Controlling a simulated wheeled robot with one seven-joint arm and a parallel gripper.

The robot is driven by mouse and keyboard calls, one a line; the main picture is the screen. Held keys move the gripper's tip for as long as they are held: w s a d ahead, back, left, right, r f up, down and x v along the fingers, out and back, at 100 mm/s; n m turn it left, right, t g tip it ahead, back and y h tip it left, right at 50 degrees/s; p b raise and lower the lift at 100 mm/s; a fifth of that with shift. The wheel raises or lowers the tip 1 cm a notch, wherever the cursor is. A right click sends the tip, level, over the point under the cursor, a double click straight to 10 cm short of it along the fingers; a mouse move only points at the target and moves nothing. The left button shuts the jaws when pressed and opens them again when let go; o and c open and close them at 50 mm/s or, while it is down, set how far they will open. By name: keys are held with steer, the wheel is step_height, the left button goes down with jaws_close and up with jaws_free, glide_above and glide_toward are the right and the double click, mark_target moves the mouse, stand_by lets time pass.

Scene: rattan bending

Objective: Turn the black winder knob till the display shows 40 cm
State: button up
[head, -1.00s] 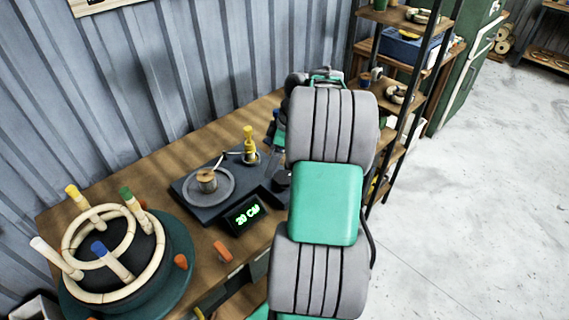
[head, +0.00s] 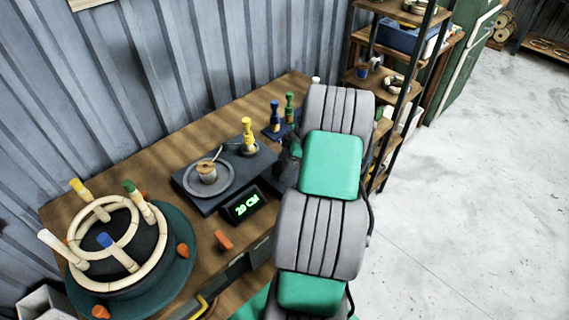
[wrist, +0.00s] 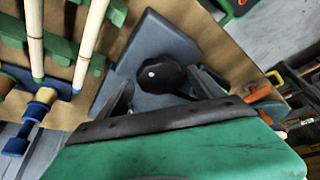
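The black winder knob (wrist: 160,75) shows in the wrist view on a dark grey winder base (wrist: 142,48), with a small white dot on its top. My gripper (wrist: 163,93) is open, with one finger on each side of the knob's near part. I cannot tell whether the fingers touch it. The winder base (head: 200,203) there carries a round grey plate with a spool (head: 207,172) and a yellow guide post (head: 248,136). The knob and my fingertips are hidden or unclear behind my arm in the head view.
A rattan ring form with coloured pegs (head: 100,233) stands at the left of the wooden table (head: 160,160). Blue and green handled tools (head: 289,107) stand behind the winder. An orange piece (head: 223,240) lies near the table's front. A shelf rack (head: 375,95) stands at the right.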

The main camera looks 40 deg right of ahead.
steer(key=c, duration=1.2)
steer(key=shift+c, duration=0.2)
steer(key=shift+m+b, duration=0.3)
steer(key=shift+b, duration=0.05)
steer(key=m+b, duration=0.2)
steer(key=shift+s+a+f+m+t+h, duration=0.1)
steer(key=shift+f+m+t+h, duration=0.05)
steer(key=shift+m+t+h, duration=0.2)
steer(key=m+h+b, duration=0.1)
steer(key=m, duration=0.1)
steer(key=m+t+h+b, duration=0.1)
steer(key=m+b, duration=0.1)
steer(key=m, duration=0.1)
steer(key=shift+a, duration=0.2)
steer(key=m, duration=0.2)
steer(key=m+h+b, duration=0.2)
steer(key=m, duration=0.1)
steer(key=shift+a+m+g, duration=0.25)
steer(key=shift+m, duration=0.1)
steer(key=shift+m+g+h+b, duration=0.4)
steer(key=shift+m+h+b, duration=0.25)
steer(key=shift+m, duration=1.25)
